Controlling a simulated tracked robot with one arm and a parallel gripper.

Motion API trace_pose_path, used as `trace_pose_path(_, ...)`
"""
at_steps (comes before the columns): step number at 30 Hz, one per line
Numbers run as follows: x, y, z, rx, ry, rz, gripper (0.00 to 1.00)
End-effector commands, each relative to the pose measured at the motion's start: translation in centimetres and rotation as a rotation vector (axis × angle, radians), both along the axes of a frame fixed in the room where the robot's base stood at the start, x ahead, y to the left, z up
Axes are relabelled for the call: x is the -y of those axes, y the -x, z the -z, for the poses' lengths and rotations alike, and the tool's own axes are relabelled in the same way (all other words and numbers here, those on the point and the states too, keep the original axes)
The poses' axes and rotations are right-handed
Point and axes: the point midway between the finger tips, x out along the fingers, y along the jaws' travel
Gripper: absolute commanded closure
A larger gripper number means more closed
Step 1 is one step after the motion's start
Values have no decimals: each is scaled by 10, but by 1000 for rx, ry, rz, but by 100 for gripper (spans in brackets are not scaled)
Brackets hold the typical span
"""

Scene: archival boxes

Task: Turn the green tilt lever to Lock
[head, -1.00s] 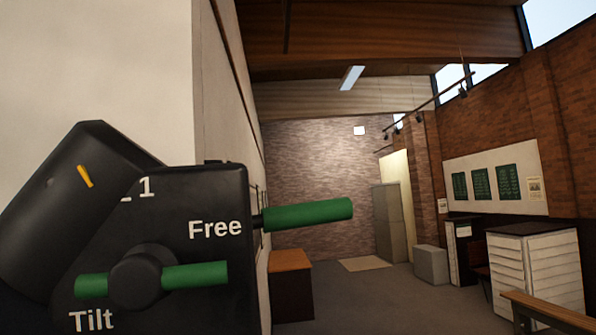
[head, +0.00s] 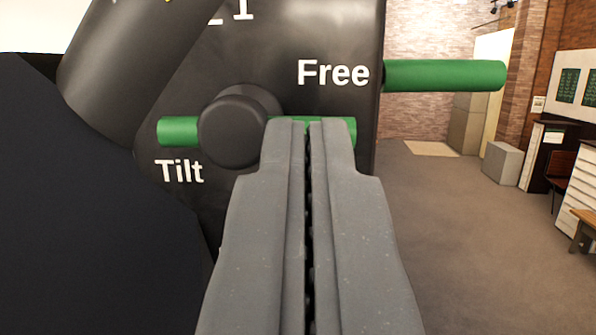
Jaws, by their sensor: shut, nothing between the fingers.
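The green tilt lever (head: 178,131) is a horizontal bar through a round black hub (head: 236,128) on a black panel (head: 290,42). White lettering reads "Tilt" below its left end and "Free" above its right end. My gripper (head: 308,124) is shut and empty. Its fingertips overlap the right arm of the lever in the picture and hide part of it. I cannot tell whether they touch it. No "Lock" label is visible.
A second green handle (head: 445,75) sticks out to the right from the panel's side. A black cylinder (head: 130,75) is at the upper left. Grey floor (head: 450,230) is open to the right, with cabinets (head: 468,115) and a box (head: 502,162) farther back.

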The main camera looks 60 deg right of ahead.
Motion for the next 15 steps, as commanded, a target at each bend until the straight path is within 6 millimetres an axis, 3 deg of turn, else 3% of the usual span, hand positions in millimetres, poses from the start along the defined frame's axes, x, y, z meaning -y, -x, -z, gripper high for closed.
trace_pose_path(6, 20, -11, -11, 0, -2, 1, 100)
trace_pose_path(15, 30, -18, -12, -1, -3, 1, 100)
